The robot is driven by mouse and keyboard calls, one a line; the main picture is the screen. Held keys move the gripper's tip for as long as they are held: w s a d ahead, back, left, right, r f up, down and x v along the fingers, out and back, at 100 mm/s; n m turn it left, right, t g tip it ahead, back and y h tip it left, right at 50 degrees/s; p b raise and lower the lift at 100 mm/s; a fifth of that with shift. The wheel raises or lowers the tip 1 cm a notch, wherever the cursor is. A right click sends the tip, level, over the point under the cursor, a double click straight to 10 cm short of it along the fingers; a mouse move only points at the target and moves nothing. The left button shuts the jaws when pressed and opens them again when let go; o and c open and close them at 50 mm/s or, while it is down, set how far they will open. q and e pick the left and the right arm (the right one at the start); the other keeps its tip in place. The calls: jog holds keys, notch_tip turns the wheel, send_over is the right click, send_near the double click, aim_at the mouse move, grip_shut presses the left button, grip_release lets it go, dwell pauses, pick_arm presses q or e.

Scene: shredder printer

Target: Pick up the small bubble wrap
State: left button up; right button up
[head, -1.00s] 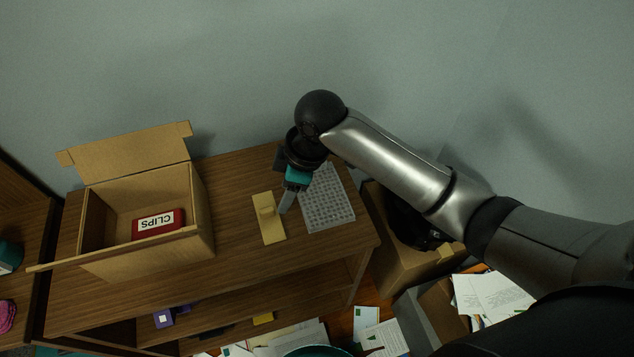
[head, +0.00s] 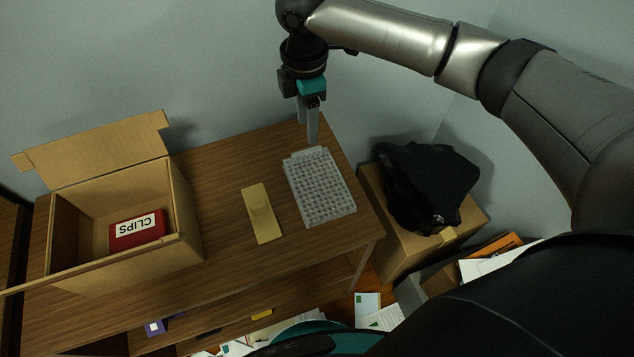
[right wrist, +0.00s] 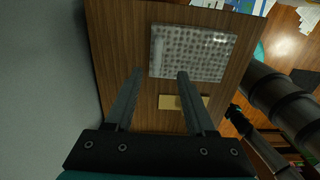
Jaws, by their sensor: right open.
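The small bubble wrap (head: 322,188) is a grey, dotted rectangular sheet lying flat on the right end of the wooden table top. It also shows in the right wrist view (right wrist: 192,54), beyond the fingertips. My right gripper (head: 310,138) points down near the far edge of the bubble wrap. In the right wrist view its two fingers (right wrist: 160,74) are apart with nothing held between them. The gripper looks above the sheet and apart from it. My left gripper is not in view.
A yellow flat piece (head: 262,214) lies left of the bubble wrap. An open cardboard box (head: 187,215) with a red CLIPS box (head: 138,231) stands further left. A black bag (head: 428,185) sits on a carton (head: 395,250) at right. The wall is close behind.

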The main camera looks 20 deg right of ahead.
aim_at(308, 150)
notch_tip(308, 150, down, 3)
jog(key=shift+b, duration=0.35)
jog(key=shift+f, duration=0.65)
notch_tip(308, 150, down, 5)
jog(key=shift+w+r+b, duration=0.15)
jog(key=shift+r+b, duration=0.05)
jog(key=shift+b, duration=0.95)
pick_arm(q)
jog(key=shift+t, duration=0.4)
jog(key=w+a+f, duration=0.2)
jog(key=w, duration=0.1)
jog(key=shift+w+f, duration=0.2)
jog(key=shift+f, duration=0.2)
pick_arm(e)
jog(key=shift+c, duration=0.2)
grip_shut()
